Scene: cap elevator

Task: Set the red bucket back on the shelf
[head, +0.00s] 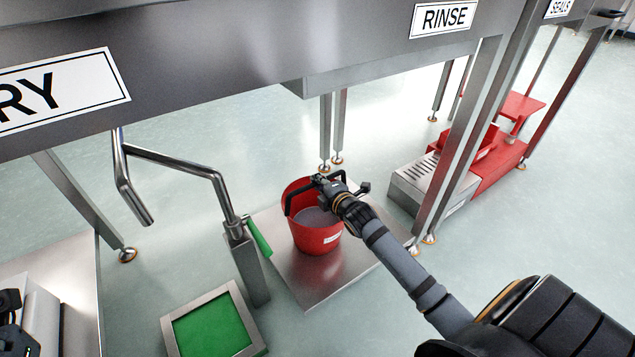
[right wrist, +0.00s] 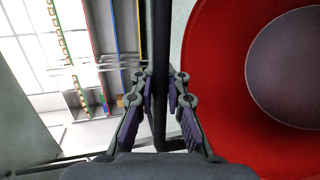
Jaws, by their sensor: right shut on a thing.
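The red bucket (head: 318,241) is upright over a low steel platform (head: 304,288) in the head view; I cannot tell whether its base touches the plate. It has a dark handle, a white label and a grey inside. My right gripper (head: 332,186) is shut on the handle at the bucket's rim. In the right wrist view the handle (right wrist: 160,55) runs as a dark bar between the fingers (right wrist: 160,95), with the red bucket (right wrist: 218,75) just to the right. My left gripper is not clearly seen.
A steel post with a bent rail (head: 180,168) and a green-topped pad (head: 213,325) stand left of the platform. An overhead beam with a RINSE sign (head: 443,18) crosses above. Steel legs and a red unit (head: 500,160) stand to the right.

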